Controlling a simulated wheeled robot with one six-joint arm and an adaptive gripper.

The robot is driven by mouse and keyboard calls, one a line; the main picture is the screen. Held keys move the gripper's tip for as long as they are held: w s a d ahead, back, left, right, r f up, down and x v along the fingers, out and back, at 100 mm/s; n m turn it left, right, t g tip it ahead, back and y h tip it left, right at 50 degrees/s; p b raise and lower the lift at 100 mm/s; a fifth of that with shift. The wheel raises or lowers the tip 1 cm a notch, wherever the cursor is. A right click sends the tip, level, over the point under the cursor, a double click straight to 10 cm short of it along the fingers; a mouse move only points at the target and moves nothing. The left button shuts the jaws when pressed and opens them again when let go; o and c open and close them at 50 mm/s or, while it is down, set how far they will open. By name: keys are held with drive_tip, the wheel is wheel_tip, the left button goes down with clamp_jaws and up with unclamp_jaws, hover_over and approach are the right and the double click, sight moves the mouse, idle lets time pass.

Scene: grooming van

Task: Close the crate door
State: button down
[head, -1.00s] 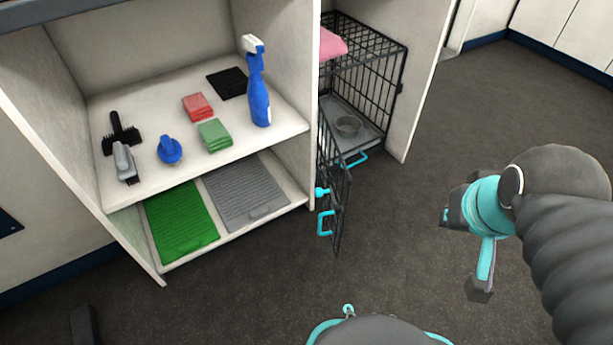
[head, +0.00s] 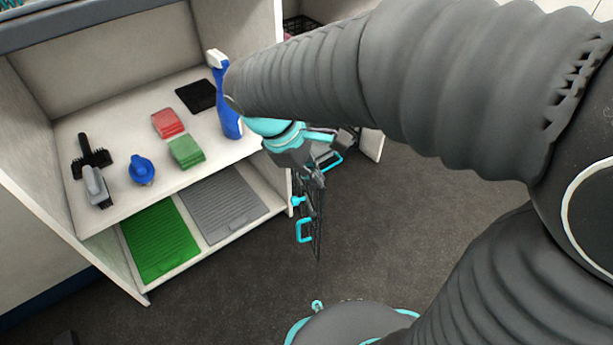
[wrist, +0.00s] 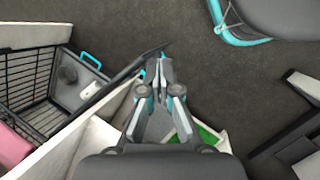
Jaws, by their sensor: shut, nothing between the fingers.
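The black wire crate door (head: 317,232) stands swung open, jutting out past the shelf unit, with a cyan handle (head: 304,231) on it. In the wrist view the door (wrist: 138,66) shows nearly edge-on. My gripper (head: 316,181) is shut and empty, close to the door's upper part in the head view. In the wrist view its fingertips (wrist: 162,66) lie just beside the door's edge; I cannot tell whether they touch. The crate (wrist: 30,88) shows at left in the wrist view, its front open; my arm hides most of it in the head view.
A white shelf unit (head: 100,118) stands left of the door, holding a blue spray bottle (head: 227,105), brushes and cloths. The crate's grey tray (wrist: 78,92) has a cyan handle (wrist: 91,60). Dark floor (head: 400,215) right of the door is clear.

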drive_tip(key=w+a+f+n+t+h, duration=0.15)
drive_tip(key=a+f+n+h, duration=0.25)
drive_tip(key=a+n, duration=0.5)
drive_tip(key=m+b, duration=0.2)
approach(319, 197)
drive_tip(key=x, duration=0.3)
drive_tip(key=a+f+x, duration=0.1)
drive_tip(key=x, duration=0.1)
drive_tip(key=shift+d+f, duration=0.2)
drive_tip(key=shift+d, duration=0.1)
drive_tip(key=shift+w+d, duration=0.2)
drive_tip(key=shift+d, duration=0.4)
drive_tip(key=shift+d+n, duration=0.1)
drive_tip(key=shift+n, duration=0.2)
